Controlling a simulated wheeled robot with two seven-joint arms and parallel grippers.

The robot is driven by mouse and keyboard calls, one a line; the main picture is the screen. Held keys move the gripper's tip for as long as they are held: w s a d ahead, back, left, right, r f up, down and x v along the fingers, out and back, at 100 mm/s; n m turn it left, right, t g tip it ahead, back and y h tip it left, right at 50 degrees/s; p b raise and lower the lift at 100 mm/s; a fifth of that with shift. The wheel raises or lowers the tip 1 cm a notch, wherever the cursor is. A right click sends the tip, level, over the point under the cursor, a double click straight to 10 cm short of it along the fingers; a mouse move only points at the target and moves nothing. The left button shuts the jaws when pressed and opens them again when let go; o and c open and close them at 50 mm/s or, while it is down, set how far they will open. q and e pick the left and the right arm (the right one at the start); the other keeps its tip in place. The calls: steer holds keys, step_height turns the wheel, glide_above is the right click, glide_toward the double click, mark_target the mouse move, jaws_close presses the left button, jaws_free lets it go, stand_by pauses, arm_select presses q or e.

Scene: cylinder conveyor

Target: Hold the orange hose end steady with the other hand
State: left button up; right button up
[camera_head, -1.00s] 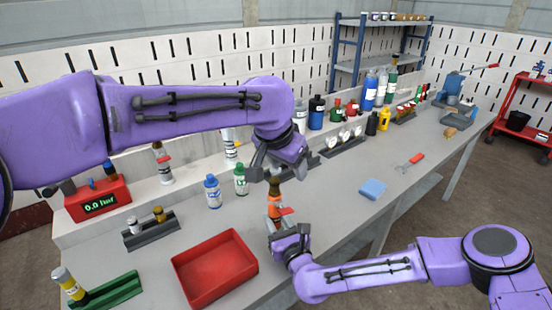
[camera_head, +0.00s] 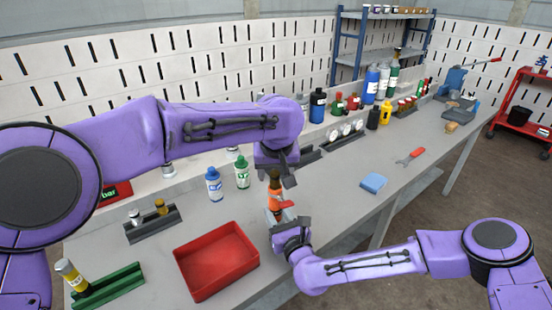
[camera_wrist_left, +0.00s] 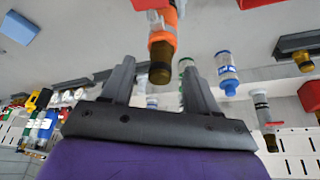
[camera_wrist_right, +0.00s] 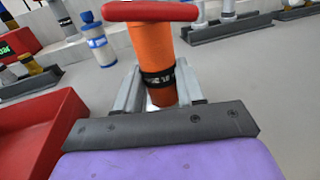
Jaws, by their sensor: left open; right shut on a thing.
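The orange hose end (camera_head: 273,196) stands roughly upright above the grey bench, with a brass-brown tip on top and a red lever. The tip also shows in the left wrist view (camera_wrist_left: 160,66). My right gripper (camera_wrist_right: 157,88) is shut on the orange body, around its dark lettered band and below the red lever (camera_wrist_right: 150,12). My left gripper (camera_wrist_left: 158,68) is open, with the brass tip at the mouth between its fingertips. In the head view my left gripper (camera_head: 277,172) is right above the hose end; whether it touches the tip is unclear.
An empty red tray (camera_head: 216,262) sits left of my right gripper. A blue bottle (camera_head: 213,187) and a green bottle (camera_head: 242,173) stand behind it. A dark rack (camera_head: 152,225) and a green rack (camera_head: 105,289) are at left. A blue block (camera_head: 373,183) lies right.

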arm_select(q)
steer(key=shift+x, duration=0.95)
jaws_close()
steer(key=c, duration=1)
jaws_free()
jaws_close()
steer(key=shift+r, duration=0.1)
steer(key=shift+r, duration=0.15)
steer(key=shift+r, duration=0.5)
steer(key=shift+r, duration=0.1)
